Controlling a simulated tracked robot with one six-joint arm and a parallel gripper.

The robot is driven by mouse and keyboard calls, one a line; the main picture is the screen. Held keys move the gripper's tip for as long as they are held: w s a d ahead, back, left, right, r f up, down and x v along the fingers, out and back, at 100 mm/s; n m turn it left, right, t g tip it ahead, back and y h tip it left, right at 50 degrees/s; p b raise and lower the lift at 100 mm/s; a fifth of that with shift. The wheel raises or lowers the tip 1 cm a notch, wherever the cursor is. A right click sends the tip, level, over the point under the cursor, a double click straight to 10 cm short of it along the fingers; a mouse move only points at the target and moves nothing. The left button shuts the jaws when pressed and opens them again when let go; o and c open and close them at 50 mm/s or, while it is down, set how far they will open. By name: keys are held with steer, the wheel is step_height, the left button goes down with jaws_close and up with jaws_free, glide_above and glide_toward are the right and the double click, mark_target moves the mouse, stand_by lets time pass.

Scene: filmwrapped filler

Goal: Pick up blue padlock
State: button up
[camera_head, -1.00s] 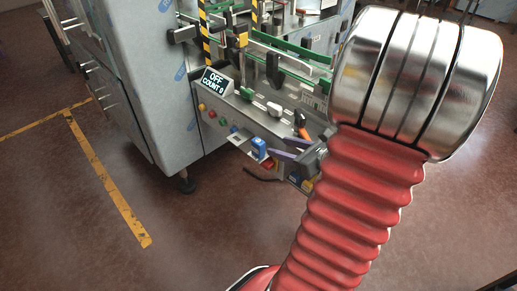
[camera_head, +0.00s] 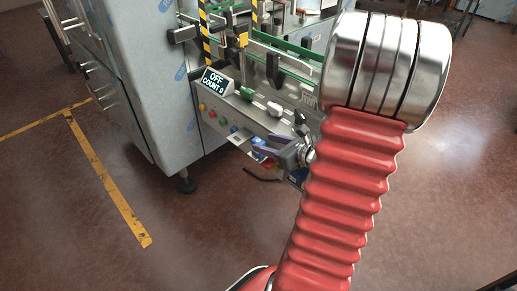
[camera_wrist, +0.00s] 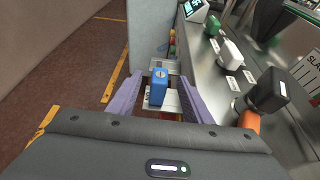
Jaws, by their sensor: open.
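The blue padlock (camera_wrist: 158,90) shows in the middle of the wrist view, in front of a pale metal plate at the machine's edge. My gripper (camera_wrist: 159,77) is open, with one purple finger on each side of the padlock and a visible gap on both sides. In the head view, my gripper (camera_head: 262,144) is at the front edge of the control panel and covers most of the padlock. Only a little blue (camera_head: 257,141) shows there. I cannot tell from these views how far the fingers reach along the padlock's depth.
The control panel (camera_head: 245,116) carries several coloured buttons, knobs and levers. A display (camera_head: 217,82) reads OFF and COUNT 0. In the wrist view, a black knob (camera_wrist: 267,90) and an orange handle (camera_wrist: 249,121) are close to the right finger. Open floor (camera_head: 160,190) lies to the left.

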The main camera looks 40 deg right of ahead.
mark_target(260, 141)
steer(key=shift+x, duration=2.55)
steer(key=shift+f, duration=0.2)
jaws_close()
